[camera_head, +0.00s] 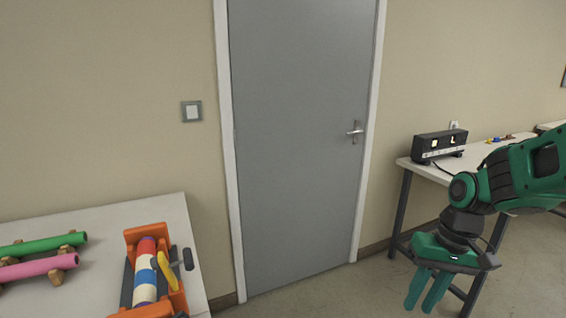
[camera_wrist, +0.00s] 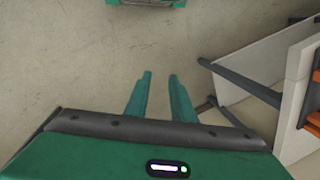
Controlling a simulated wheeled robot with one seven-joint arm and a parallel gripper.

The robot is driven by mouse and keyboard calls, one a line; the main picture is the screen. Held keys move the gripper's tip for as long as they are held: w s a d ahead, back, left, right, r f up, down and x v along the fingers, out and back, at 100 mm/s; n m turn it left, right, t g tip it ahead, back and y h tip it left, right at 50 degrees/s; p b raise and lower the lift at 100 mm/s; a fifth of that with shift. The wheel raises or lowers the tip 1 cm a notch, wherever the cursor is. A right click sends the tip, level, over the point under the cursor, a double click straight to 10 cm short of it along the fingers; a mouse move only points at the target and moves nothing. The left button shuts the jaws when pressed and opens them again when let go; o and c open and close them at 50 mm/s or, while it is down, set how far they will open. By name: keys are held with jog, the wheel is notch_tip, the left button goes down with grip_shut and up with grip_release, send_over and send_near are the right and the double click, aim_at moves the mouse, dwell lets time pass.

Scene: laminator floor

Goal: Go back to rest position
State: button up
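My gripper (camera_head: 428,291) is at the lower right of the head view, hanging with its green fingers pointing down over the floor. It is in front of the right table and touches nothing that I can see. In the wrist view my gripper (camera_wrist: 160,80) shows two green fingers with a clear gap between them. Nothing is between the fingers, only bare floor behind them.
A white table (camera_head: 95,222) at left holds an orange machine (camera_head: 133,237) with a striped roll, plus green (camera_head: 40,245) and pink (camera_head: 40,267) rolls. A grey door (camera_head: 300,130) is ahead. A right table (camera_head: 412,165) carries a black device (camera_head: 439,145). Floor (camera_head: 335,293) between is clear.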

jog(key=s+d+r+m+h, duration=0.1)
jog(key=s+d+r+m, duration=0.1)
jog(key=s+d, duration=0.4)
jog(key=s+d+r+m, duration=0.2)
jog(key=s+d, duration=0.3)
jog(key=s, duration=0.4)
jog(key=shift+s+d+m+h, duration=0.35)
jog(key=shift+s+m+h, duration=0.05)
jog(key=shift+m, duration=0.1)
